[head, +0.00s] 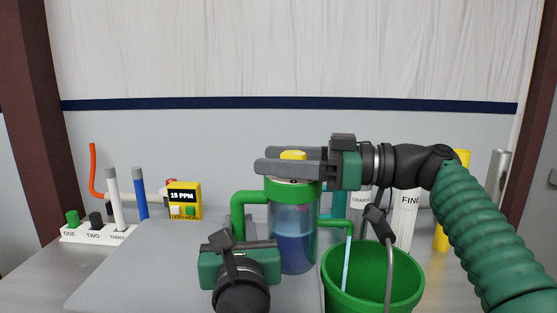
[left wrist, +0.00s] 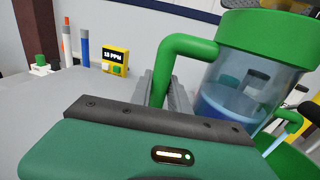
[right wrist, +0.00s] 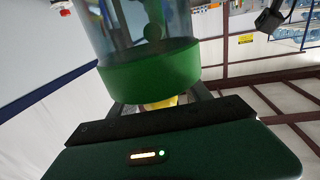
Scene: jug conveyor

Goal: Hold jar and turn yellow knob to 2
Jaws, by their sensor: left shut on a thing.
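The jar (head: 292,225) is a clear cylinder with blue liquid and a green lid (head: 275,190). It stands upright, with a green pipe-like handle (head: 238,203) on its left. The yellow knob (head: 293,155) is on top of the lid. My left gripper (head: 236,236) is shut on the handle; its fingers flank it in the left wrist view (left wrist: 163,95). My right gripper (head: 288,160) is level at the lid top, fingers open on both sides of the knob. The right wrist view shows the knob (right wrist: 160,103) between them with gaps. The knob's number marks are not readable.
A green bucket (head: 375,285) stands close right of the jar, with a thin stream falling into it from a green spout. A yellow "15 PPM" box (head: 184,198) and a white ONE/TWO/THREE stand (head: 100,235) are at left. White and yellow tubes stand behind right.

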